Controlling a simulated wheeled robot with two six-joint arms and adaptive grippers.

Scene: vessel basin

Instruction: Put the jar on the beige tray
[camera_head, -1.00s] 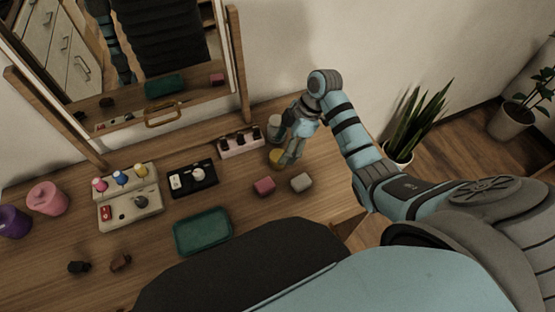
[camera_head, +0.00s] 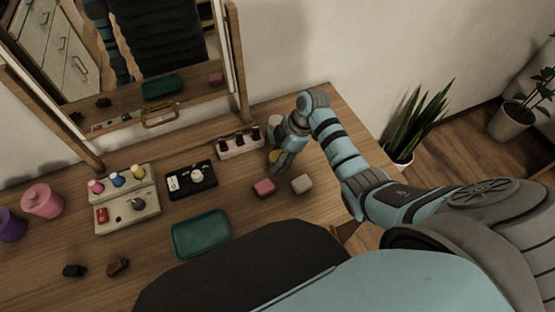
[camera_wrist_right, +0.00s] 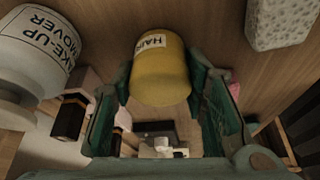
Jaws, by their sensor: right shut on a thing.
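A yellow jar (camera_wrist_right: 160,78) with a white label, partly readable as "HAIR", sits between the fingers of my right gripper (camera_wrist_right: 160,82) in the right wrist view. The right gripper (camera_head: 279,167) is shut on it at the right part of the table. In the head view only a little of the yellow jar (camera_head: 273,157) shows beside the fingers. The beige tray (camera_head: 145,216) is a stepped stand at the left, well away from the gripper. It bears small bottles with coloured tops, a red item and a grey knobbed piece. My left gripper is out of view.
A white make-up remover container (camera_wrist_right: 38,55) stands close beside the right gripper. A pink rack (camera_head: 229,152) with dark bottles and a black tray (camera_head: 178,193) lie towards the beige tray. Pink (camera_head: 264,187) and pale (camera_head: 302,184) blocks and a teal tray (camera_head: 202,234) are nearer. A mirror stands behind.

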